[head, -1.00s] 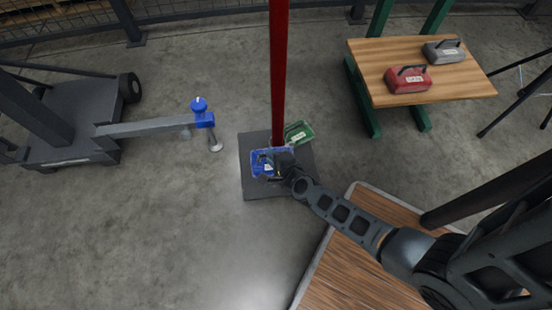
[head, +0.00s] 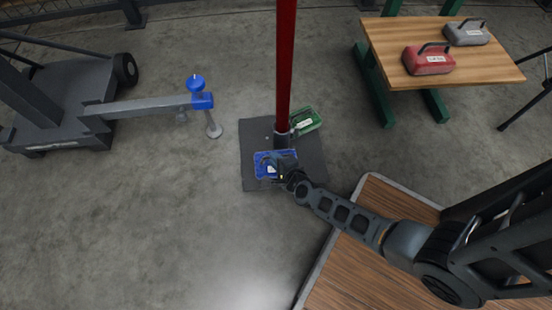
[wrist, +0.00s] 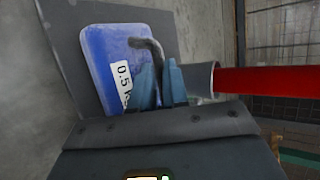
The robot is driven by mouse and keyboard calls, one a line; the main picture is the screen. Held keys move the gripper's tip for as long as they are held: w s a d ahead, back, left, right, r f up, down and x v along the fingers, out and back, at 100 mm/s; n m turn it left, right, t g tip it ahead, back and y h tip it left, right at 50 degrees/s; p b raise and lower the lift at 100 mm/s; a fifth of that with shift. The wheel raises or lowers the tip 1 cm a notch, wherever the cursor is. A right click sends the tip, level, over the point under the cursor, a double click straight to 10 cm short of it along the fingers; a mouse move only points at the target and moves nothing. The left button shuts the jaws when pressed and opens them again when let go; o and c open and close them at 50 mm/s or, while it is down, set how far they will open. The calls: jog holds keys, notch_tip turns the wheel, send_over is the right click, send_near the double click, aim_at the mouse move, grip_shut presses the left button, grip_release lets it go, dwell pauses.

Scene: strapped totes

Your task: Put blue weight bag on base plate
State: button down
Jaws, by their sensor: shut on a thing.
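The blue weight bag (head: 266,161) is over the near part of the dark grey base plate (head: 253,135), in front of the red post (head: 286,60). My gripper (head: 284,170) is shut on the bag's handle from the right. In the wrist view, the bag (wrist: 104,50) shows a white 0.5 label and a dark bent handle, with the fingertips (wrist: 160,82) closed at the handle. The plate (wrist: 60,25) lies behind the bag there. I cannot tell if the bag touches the plate.
A green weight bag (head: 308,121) lies beside the post at the plate's back right edge. A wooden table (head: 440,60) holds a red bag (head: 428,60) and a grey bag (head: 467,33). A blue-topped stand arm (head: 150,106) is at left.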

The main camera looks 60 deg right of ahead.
jog(key=shift+f+b, duration=1.3)
jog(key=shift+f, duration=0.6)
jog(key=shift+f, duration=0.1)
jog(key=c, duration=1.1)
grip_release()
jog(key=p+v, duration=0.5)
jog(key=v, duration=0.8)
jog(key=s+a+r+n+t+y, duration=0.1)
jog(key=s+a+r+n+y, duration=0.1)
jog(key=r+n, duration=0.6)
jog(key=s+a+r+n+t+y, duration=0.1)
jog(key=s+a+r+n, duration=0.3)
jog(key=r+n, duration=0.5)
jog(key=s+a+r+n+t+y, duration=0.2)
jog(key=s+r+n, duration=0.4)
jog(key=r, duration=1.7)
jog(key=shift+a+r+n+y, duration=0.1)
jog(key=shift+a+n+y, duration=0.1)
jog(key=shift+n, duration=0.65)
jog(key=shift+a+r+n+y, duration=0.1)
jog(key=shift+a+n, duration=0.1)
jog(key=shift+n, duration=0.65)
